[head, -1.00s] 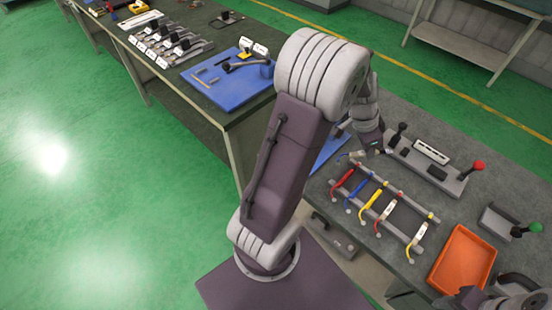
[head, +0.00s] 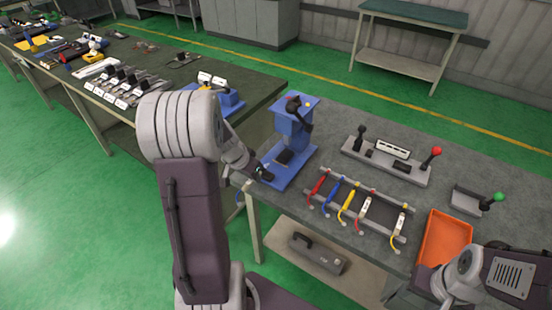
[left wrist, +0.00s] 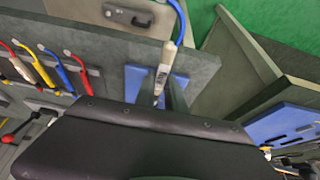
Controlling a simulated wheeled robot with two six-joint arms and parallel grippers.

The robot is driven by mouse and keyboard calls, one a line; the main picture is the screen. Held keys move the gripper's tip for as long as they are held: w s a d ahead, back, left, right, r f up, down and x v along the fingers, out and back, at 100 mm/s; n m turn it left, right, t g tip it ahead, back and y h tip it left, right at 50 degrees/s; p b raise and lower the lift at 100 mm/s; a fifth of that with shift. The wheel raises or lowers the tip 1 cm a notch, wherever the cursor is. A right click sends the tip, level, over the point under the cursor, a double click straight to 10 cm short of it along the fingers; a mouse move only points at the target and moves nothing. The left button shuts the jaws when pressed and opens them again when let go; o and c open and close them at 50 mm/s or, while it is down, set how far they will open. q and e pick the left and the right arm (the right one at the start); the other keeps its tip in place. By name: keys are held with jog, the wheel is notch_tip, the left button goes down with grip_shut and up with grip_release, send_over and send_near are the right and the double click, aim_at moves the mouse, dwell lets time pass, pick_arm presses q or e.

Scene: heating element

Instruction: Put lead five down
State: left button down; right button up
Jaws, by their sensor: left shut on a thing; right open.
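My left gripper (head: 262,174) is shut on a lead near the left end of the bench, beside the base of a blue press (head: 292,128). In the left wrist view the lead (left wrist: 163,70) has a pale labelled handle and a blue cable; its label is too small to read. A grey rack (head: 352,217) holds several leads with red, blue, yellow and white parts, to the right of my left gripper. My right gripper (head: 462,275) is open at lower right, its fingertips hard to make out.
An orange tray (head: 425,262) lies near my right gripper. A lever panel with a red knob (head: 436,151) and a green-knobbed lever (head: 498,197) stand behind. Another bench (head: 268,85) with tools is at left. Bare bench top shows between panel and rack.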

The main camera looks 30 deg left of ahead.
pick_arm(q)
jog(key=w+p, duration=0.1)
jog(key=w, duration=0.3)
jog(key=w+p, duration=0.2)
jog(key=w, duration=0.3)
jog(key=w+d+p, duration=0.1)
jog(key=w+p, duration=0.1)
jog(key=w, duration=0.2)
jog(key=shift+w, duration=0.45)
notch_tip(320, 180, down, 3)
jog(key=shift+f, duration=0.35)
jog(key=shift+f+b, duration=0.35)
jog(key=shift+b, duration=0.15)
jog(key=c, duration=1.4)
grip_release()
jog(key=shift+r, duration=0.1)
